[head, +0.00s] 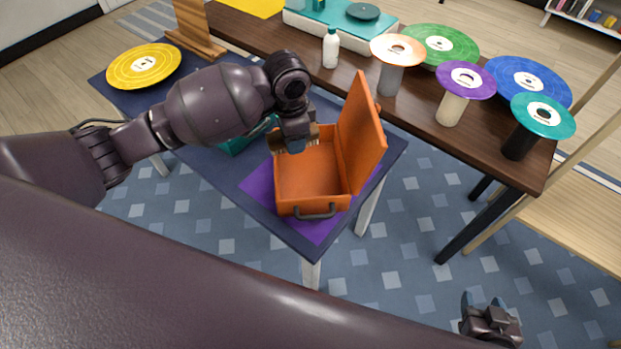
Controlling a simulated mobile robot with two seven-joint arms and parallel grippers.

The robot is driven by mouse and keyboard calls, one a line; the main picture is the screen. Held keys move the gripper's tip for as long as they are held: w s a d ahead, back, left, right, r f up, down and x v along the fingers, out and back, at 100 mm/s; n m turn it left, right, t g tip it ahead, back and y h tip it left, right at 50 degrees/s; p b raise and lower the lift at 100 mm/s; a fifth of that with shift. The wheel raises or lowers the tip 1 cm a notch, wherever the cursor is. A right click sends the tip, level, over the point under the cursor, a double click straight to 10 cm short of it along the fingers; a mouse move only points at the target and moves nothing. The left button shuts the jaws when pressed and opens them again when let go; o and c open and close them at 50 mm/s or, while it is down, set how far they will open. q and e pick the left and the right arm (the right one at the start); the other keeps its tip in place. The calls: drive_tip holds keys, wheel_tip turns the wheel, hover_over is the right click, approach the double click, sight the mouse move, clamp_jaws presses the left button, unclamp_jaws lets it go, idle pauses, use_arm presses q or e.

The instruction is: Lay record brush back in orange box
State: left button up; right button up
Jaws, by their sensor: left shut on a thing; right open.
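The orange box (308,178) stands on a purple mat on the blue table, its lid (362,135) raised on the right side and its dark handle facing the front. My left gripper (295,146) is over the back left part of the box, pointing down. It is shut on a brown piece, which I take to be the record brush (311,134); the fingers cover much of it. Whether the brush touches the box floor is hidden. The visible box floor is bare. My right gripper (490,322) is open and empty, low at the lower right, away from the table.
The purple mat (258,190) lies under the box. A teal object (236,145) is partly hidden behind my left arm. A yellow record (143,66) lies at the table's far left. The brown table (440,85) behind holds a white bottle (331,48) and several records on stands.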

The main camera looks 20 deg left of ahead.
use_arm(q)
drive_tip(key=w+d+m+b, duration=0.1)
drive_tip(key=w+m+b, duration=0.3)
drive_tip(key=m, duration=0.3)
drive_tip(key=m+b, duration=0.4)
hover_over(309, 175)
wheel_tip(309, 175, down, 13)
drive_tip(key=shift+f, duration=0.7)
wheel_tip(309, 175, down, 6)
drive_tip(key=shift+r+b, duration=0.25)
drive_tip(key=shift+b, duration=0.5)
drive_tip(key=shift+r, duration=0.15)
drive_tip(key=shift+f, duration=0.25)
drive_tip(key=o, duration=0.9)
use_arm(e)
wheel_tip(309, 175, down, 10)
drive_tip(key=s+g, duration=0.1)
drive_tip(key=shift+a+f, duration=0.15)
drive_tip(key=shift+a, duration=0.2)
